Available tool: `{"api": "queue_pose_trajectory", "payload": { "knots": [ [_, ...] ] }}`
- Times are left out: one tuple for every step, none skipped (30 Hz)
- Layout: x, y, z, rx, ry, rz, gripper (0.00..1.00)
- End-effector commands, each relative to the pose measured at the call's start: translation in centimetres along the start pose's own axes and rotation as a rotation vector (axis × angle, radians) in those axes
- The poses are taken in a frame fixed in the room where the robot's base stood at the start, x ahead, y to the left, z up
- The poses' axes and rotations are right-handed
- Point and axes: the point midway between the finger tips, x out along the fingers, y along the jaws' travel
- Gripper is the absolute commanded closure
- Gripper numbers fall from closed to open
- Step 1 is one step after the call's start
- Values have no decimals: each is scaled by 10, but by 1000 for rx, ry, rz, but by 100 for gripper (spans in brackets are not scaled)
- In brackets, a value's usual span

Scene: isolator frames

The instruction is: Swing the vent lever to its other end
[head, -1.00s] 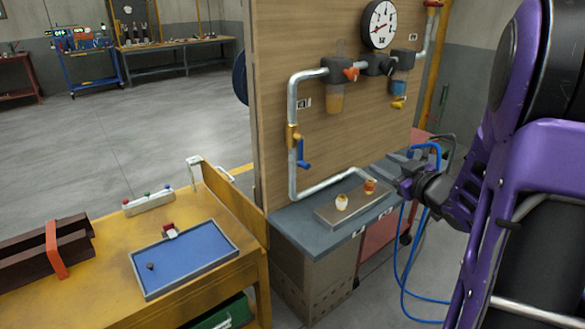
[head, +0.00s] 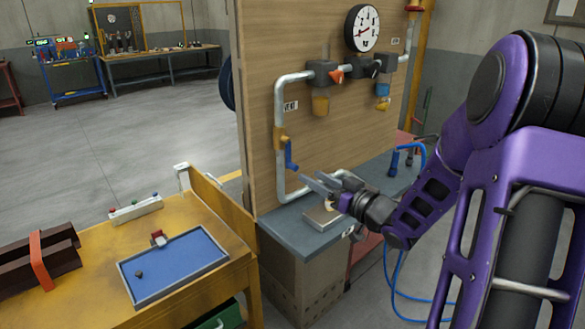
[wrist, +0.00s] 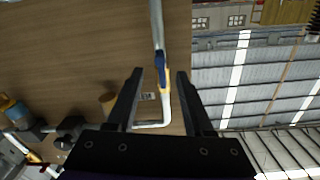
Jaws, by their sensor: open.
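The vent lever (head: 291,155) is a blue handle on a brass-coloured valve (head: 280,138) in the silver pipe, at the left of the wooden panel. It hangs downward, angled slightly off the pipe. My gripper (head: 309,178) is open and empty, to the right of the lever and a little lower, its fingers pointing left toward the pipe. In the wrist view the lever (wrist: 160,66) appears between the two fingertips (wrist: 160,72), with the valve (wrist: 165,87) beside it. A gap seems to remain between fingers and lever; its depth is hard to tell.
A "VENT" label (head: 290,106) is beside the pipe. A gauge (head: 362,28) and filter units are higher on the panel (head: 300,45). Below my gripper, a metal plate (head: 320,217) with knobs lies on the grey bench (head: 285,227). A yellow table (head: 185,220) stands at left.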

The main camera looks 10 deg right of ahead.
Motion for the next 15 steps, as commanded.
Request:
{"api": "queue_pose_trajectory", "payload": {
  "knots": [
    [13, -1, 1, -1, 0, -5, 48],
    [19, -1, 1, -1, 1, -4, 48],
    [28, -1, 1, 0, 0, -4, 48],
    [34, -1, 1, -1, 1, -4, 48],
    [40, 0, 1, -1, 0, -3, 48],
    [48, -1, 1, -1, 0, -4, 48],
    [53, -1, 1, -1, 0, -4, 48],
    [57, 0, 1, 0, 0, -2, 48],
    [63, 0, 0, -1, 1, -2, 48],
    [67, 0, 0, -1, 0, -2, 48],
    [70, 0, 1, -1, -1, -2, 48],
    [74, 0, 1, -1, -1, -1, 48],
    [77, 0, 0, -1, 0, -1, 48],
    [79, 0, 0, -1, 0, -1, 48],
    [81, 0, 0, -1, 0, 0, 48]
  ]
}}
